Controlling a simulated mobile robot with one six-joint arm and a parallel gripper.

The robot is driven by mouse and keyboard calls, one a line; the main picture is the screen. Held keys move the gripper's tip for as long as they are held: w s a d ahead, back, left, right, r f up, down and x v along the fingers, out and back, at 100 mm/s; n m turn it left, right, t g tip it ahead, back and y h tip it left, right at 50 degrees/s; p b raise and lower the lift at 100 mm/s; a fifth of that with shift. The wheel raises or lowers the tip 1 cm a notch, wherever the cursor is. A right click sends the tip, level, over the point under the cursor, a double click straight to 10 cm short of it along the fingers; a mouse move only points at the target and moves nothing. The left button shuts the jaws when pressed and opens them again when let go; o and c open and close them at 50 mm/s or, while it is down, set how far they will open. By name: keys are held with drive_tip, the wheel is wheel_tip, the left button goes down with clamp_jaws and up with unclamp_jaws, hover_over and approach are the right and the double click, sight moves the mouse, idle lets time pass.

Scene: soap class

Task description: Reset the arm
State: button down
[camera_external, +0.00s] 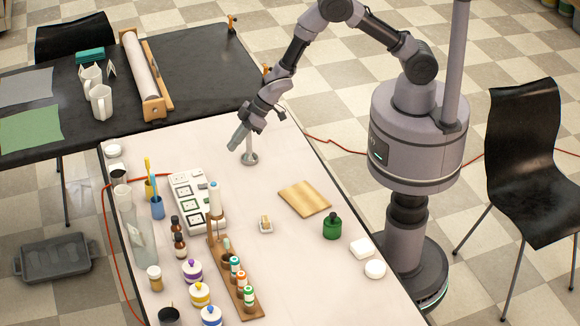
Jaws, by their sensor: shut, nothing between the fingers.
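My gripper (236,139) is at the end of my arm, over the far part of the white table (280,255). It points down and to the left and is shut with nothing in it. I cannot tell whether the gripper touches the stand's post. My arm bends up from my body at the right and reaches left over the table.
A power strip (185,204), a wooden rack (240,285) and several jars crowd the left. A black table (200,75) stands behind. Clear surface surrounds the board.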

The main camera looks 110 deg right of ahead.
wheel_tip(320, 180, up, 10)
drive_tip(key=s+m+h+b, duration=0.1)
drive_tip(key=s+b, duration=0.1)
drive_tip(key=s, duration=0.1)
drive_tip(key=s+a+r+m+b, duration=0.2)
drive_tip(key=s+a+r, duration=0.3)
drive_tip(key=s+r, duration=0.65)
drive_tip(key=s+a+y, duration=0.1)
drive_tip(key=s+a, duration=0.2)
drive_tip(key=s, duration=0.3)
drive_tip(key=s+a+m+g+y+b, duration=0.1)
drive_tip(key=s+a, duration=0.3)
drive_tip(key=s, duration=0.3)
drive_tip(key=s+a+r+y, duration=0.1)
drive_tip(key=s+a, duration=0.3)
drive_tip(key=s, duration=0.3)
drive_tip(key=shift+s+g, duration=0.15)
drive_tip(key=shift+g, duration=0.25)
